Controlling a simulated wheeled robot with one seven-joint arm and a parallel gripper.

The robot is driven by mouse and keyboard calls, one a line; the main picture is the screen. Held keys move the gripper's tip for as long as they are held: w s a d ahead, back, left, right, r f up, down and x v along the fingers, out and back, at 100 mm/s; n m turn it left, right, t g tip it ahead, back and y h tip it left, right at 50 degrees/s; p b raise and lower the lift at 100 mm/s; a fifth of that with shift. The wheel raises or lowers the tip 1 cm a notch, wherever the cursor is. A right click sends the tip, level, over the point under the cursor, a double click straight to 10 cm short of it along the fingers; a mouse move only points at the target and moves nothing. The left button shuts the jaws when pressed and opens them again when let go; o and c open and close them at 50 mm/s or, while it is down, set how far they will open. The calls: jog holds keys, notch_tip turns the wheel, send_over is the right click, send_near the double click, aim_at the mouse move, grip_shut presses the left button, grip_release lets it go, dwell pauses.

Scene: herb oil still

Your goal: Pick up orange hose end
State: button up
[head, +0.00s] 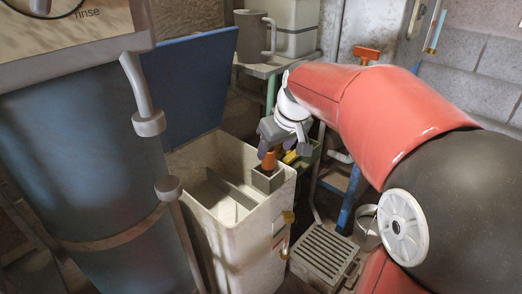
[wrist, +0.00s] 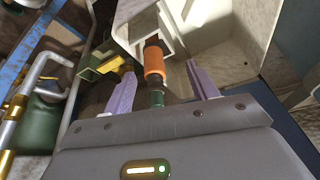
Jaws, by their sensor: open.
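The orange hose end (wrist: 154,62) is a short orange cylinder with a dark green lower part, seen between my fingers in the wrist view. It also shows in the head view (head: 269,161), standing in a small square grey holder (head: 267,180) at the corner of the white bin. My gripper (wrist: 161,90) is open, with one pale purple finger on each side of the hose end and visible gaps to both. In the head view my gripper (head: 270,140) is just above the holder, and its fingers are partly hidden.
The white open bin (head: 237,240) has an inner divider, and a blue lid (head: 190,85) stands up behind it. A large blue-grey drum (head: 85,160) is at left. A yellow-handled green item (wrist: 105,66) lies close beside my left finger. A slatted crate (head: 325,253) stands at right.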

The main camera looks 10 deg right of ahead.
aim_at(272, 152)
jog(key=shift+n, duration=0.3)
jog(key=w, duration=0.4)
jog(key=shift+w+d+f+p, duration=0.15)
jog(key=shift+w+p, duration=0.05)
jog(key=shift+p, duration=0.1)
jog(key=x, duration=0.7)
jog(key=shift+s+f, duration=0.15)
jog(key=shift+f, duration=0.2)
jog(key=c, duration=1.2)
jog(key=shift+r, duration=0.1)
